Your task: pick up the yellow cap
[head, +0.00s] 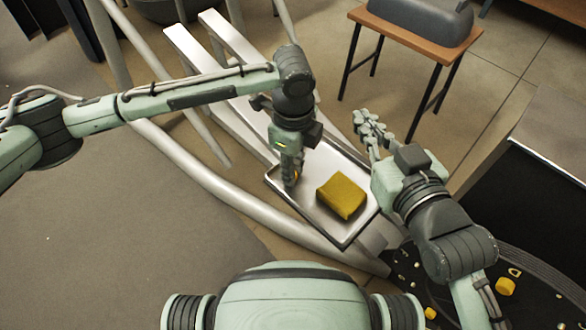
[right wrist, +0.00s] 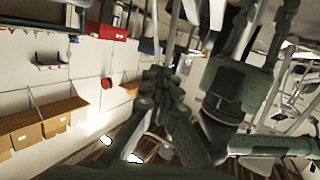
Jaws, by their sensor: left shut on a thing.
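My left gripper (head: 291,178) points down over the left part of a metal tray (head: 318,222). It is shut on a small yellow thing, apparently the yellow cap (head: 297,174), mostly hidden by the fingers. I cannot tell whether the cap touches the tray. A yellow block (head: 341,195) lies on the tray, right of the left gripper. My right gripper (head: 368,122) is raised beyond the tray's right side, with nothing visible in it. Its fingers also show in the right wrist view (right wrist: 160,82), but their opening is unclear.
A wooden-topped stool (head: 418,28) with a grey object on it stands behind. Pale frame tubes (head: 190,165) run around the tray. Yellow pieces (head: 505,286) and small bits lie on a dark round surface at lower right. Open floor is at left.

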